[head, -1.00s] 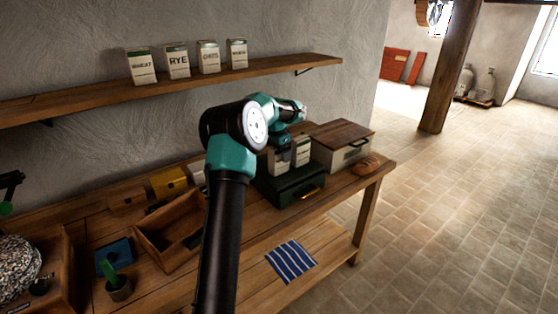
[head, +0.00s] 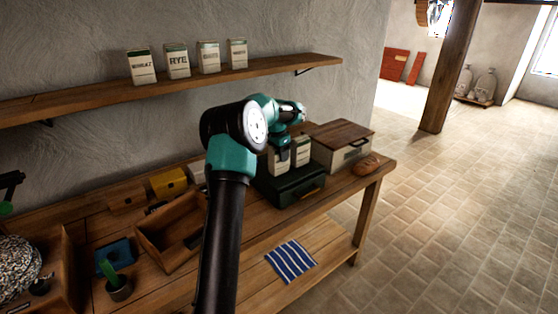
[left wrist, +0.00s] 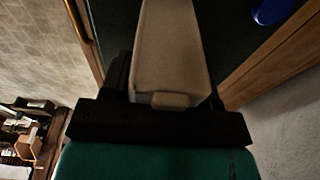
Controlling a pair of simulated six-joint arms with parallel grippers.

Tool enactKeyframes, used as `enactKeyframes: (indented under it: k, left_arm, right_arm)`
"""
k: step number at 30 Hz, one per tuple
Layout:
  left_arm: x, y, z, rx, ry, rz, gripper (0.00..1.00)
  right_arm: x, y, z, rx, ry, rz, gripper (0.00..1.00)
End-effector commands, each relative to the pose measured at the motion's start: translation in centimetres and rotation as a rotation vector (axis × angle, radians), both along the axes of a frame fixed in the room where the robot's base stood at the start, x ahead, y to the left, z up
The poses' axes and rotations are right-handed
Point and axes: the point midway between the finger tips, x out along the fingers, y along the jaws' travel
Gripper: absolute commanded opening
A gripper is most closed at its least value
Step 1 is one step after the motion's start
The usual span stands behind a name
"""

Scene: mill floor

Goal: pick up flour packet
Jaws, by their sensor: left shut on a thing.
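My left gripper (head: 281,157) is shut on a pale flour packet (head: 277,169) at the dark green box in the head view. The gripper and wrist partly hide this packet, and I cannot tell whether its base touches the box. In the left wrist view the packet (left wrist: 168,40) is a plain beige block between the black jaws of my left gripper (left wrist: 168,82). A second packet (head: 302,152), white with a green top, stands just to the right of the held one. My right gripper is not in view.
The dark green box (head: 295,192) sits on the wooden bench. A wood-lidded box (head: 343,152) and a bread loaf (head: 366,165) stand close on the right. Several labelled packets line the wall shelf (head: 200,82) above. An open wooden tray (head: 170,240) lies left of my arm.

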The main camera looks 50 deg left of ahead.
Motion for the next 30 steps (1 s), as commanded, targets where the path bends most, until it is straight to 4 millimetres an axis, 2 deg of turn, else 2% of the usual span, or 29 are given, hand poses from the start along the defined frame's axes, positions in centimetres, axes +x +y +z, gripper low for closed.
enactKeyframes:
  k: [1, 6, 8, 20, 30]
  left_arm:
    - [0.0, 0.0, 0.0, 0.0, 0.0, 0.0, 0.38]
    - [0.0, 0.0, 0.0, 0.0, 0.0, 0.0, 0.22]
    - [0.0, 0.0, 0.1, 0.001, -0.001, 0.0, 0.18]
    - [0.0, 0.0, 0.7, 0.001, -0.002, 0.0, 0.18]
    - [0.1, 0.0, 3.8, 0.002, -0.003, -0.001, 0.18]
  right_arm:
    - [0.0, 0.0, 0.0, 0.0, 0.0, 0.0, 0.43]
    - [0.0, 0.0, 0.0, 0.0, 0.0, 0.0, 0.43]
    - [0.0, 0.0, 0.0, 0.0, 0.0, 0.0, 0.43]
    - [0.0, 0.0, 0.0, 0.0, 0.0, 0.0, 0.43]
    - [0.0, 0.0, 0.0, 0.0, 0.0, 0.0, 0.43]
